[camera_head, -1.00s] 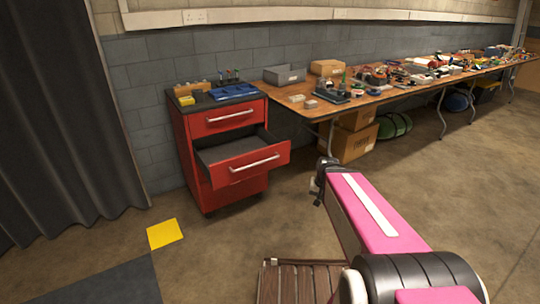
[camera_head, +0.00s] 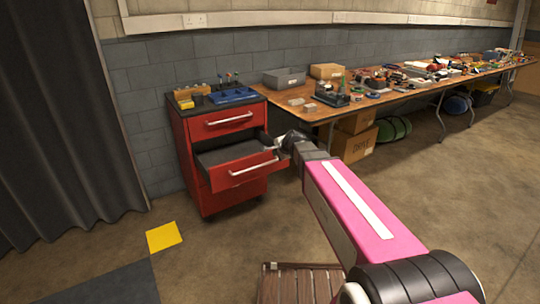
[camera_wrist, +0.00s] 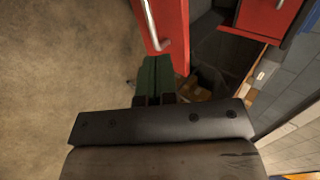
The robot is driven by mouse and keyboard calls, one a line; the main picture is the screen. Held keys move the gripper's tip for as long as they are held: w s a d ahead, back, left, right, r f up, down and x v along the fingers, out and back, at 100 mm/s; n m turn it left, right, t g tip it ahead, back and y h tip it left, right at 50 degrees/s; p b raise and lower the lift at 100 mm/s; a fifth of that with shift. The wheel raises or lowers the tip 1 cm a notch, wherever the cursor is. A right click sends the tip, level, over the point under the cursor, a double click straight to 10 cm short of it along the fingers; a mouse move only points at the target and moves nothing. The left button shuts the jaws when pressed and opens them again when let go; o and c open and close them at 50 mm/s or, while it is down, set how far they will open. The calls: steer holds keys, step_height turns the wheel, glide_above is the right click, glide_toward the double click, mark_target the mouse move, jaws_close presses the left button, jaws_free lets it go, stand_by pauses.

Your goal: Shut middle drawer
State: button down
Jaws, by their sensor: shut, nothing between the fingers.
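The red cabinet (camera_head: 197,150) stands against the wall at left of centre. Its middle drawer (camera_head: 245,172) is pulled out, with an empty dark inside and a silver bar handle; the top and bottom drawers are in. In the wrist view the open drawer's red front (camera_wrist: 167,22) and handle show at top centre. My gripper (camera_head: 284,143) is at the drawer's right front corner, partly hidden by my arm. In the wrist view my gripper (camera_wrist: 155,62) is shut and empty, its green fingers close below the handle's end. Whether it touches the drawer I cannot tell.
A long wooden table (camera_head: 300,110) with many loose parts runs right of the cabinet. Cardboard boxes (camera_head: 352,146) stand under it. A blue tray (camera_head: 232,95) lies on the cabinet top. A yellow square (camera_head: 164,236) marks the floor, which is clear before the cabinet.

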mark_target(262, 155)
steer(key=x, duration=0.4)
steer(key=r+x, duration=0.1)
steer(key=x, duration=0.3)
steer(key=w+x, duration=0.1)
steer(key=x, duration=0.3)
steer(key=shift+w+a+r, duration=0.15)
steer(key=shift+a+r, duration=0.1)
steer(key=shift+a, duration=0.15)
steer(key=shift+w+a, duration=0.25)
steer(key=shift+w, duration=0.05)
steer(key=w+a, duration=0.6)
steer(key=w, duration=0.4)
steer(key=w+a, duration=0.7)
steer(key=w, duration=0.2)
steer(key=shift+w+a, duration=0.15)
steer(key=shift+w, duration=0.2)
